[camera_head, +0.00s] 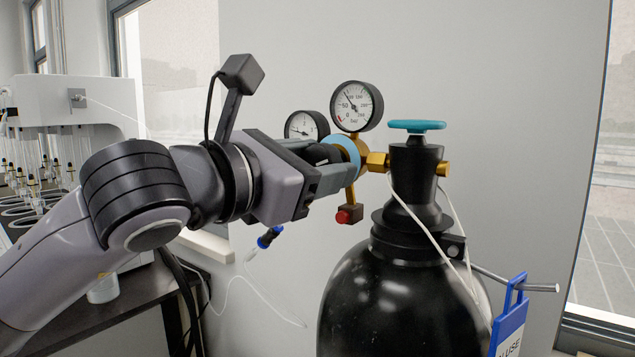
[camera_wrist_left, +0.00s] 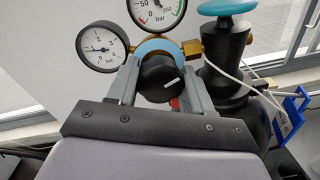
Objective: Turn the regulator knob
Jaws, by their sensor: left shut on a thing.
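The regulator knob (camera_wrist_left: 163,78) is black and round with a white mark, and in the left wrist view it sits between my left gripper's fingers. My left gripper (camera_wrist_left: 160,88) is shut on the knob; it also shows in the head view (camera_head: 326,160). The knob's front is mostly hidden by the gripper in the head view. The brass regulator (camera_head: 376,162) joins the valve of the black gas cylinder (camera_head: 395,300). A larger gauge (camera_head: 356,106) stands above and a smaller gauge (camera_head: 305,127) to its left. My right gripper is in neither view.
A teal valve wheel (camera_head: 417,126) tops the cylinder. A red-ended fitting (camera_head: 349,214) hangs below the regulator. A white cable and a blue tag (camera_head: 510,315) hang at the cylinder's right. The distiller (camera_head: 75,105) stands on a dark bench at left. A plain wall is behind.

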